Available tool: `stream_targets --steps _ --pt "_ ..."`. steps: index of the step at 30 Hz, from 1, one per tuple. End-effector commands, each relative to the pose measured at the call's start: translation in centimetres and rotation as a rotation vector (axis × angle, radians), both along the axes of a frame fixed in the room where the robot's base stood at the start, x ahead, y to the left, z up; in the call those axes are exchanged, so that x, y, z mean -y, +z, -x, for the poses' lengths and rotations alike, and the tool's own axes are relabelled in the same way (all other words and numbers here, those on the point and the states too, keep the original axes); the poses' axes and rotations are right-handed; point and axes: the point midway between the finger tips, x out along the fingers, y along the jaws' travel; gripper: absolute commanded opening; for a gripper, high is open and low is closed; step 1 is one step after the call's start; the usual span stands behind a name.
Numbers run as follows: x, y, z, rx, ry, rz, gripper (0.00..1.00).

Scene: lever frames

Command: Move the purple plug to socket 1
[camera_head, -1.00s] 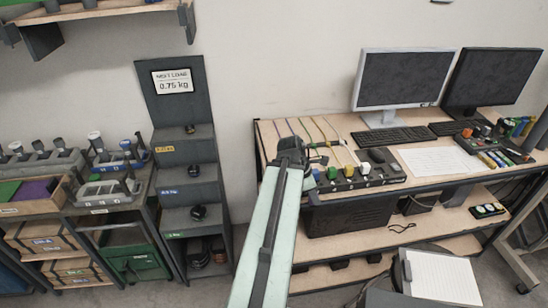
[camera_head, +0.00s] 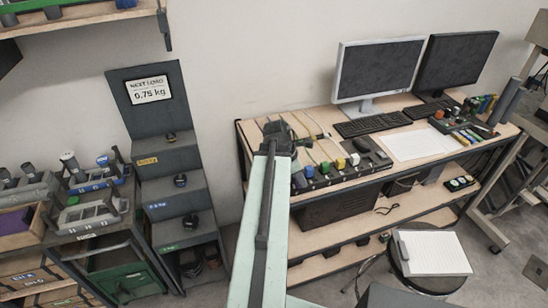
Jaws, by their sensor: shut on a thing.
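My gripper (camera_head: 277,135) is at the end of my pale green arm, over the left part of the wooden desk (camera_head: 252,132). It is dark and seen from behind. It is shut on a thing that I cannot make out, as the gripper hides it. Just right of and below it, a dark socket strip (camera_head: 318,180) lies along the desk's front edge. Cables run behind the strip. I see no purple plug, and the socket numbers are too small to read.
Two monitors (camera_head: 380,68), a keyboard (camera_head: 372,123) and paper (camera_head: 421,144) are on the desk to the right. A stepped stand (camera_head: 160,130) with dark weights is at left. A round stool (camera_head: 432,270) with a notepad stands in front right.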

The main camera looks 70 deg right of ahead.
Motion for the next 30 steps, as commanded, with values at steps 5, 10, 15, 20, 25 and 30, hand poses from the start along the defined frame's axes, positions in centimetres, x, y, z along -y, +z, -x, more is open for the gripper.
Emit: stream_targets --steps 5,10,15,20,25,30 --pt "0.4 4.2 -7.2 0.000 0.081 -0.001 0.00" --pt "0.1 4.8 -9.9 -0.001 0.110 -0.002 0.00" --pt "0.1 4.4 -10.0 -0.001 0.111 -0.001 0.00" --pt "0.1 3.5 -10.0 -0.001 0.111 -0.001 0.00" --pt "0.1 1.8 -10.0 -0.001 0.111 -0.001 0.00" --pt "0.1 -0.2 -10.0 -0.001 0.111 -0.001 0.00"
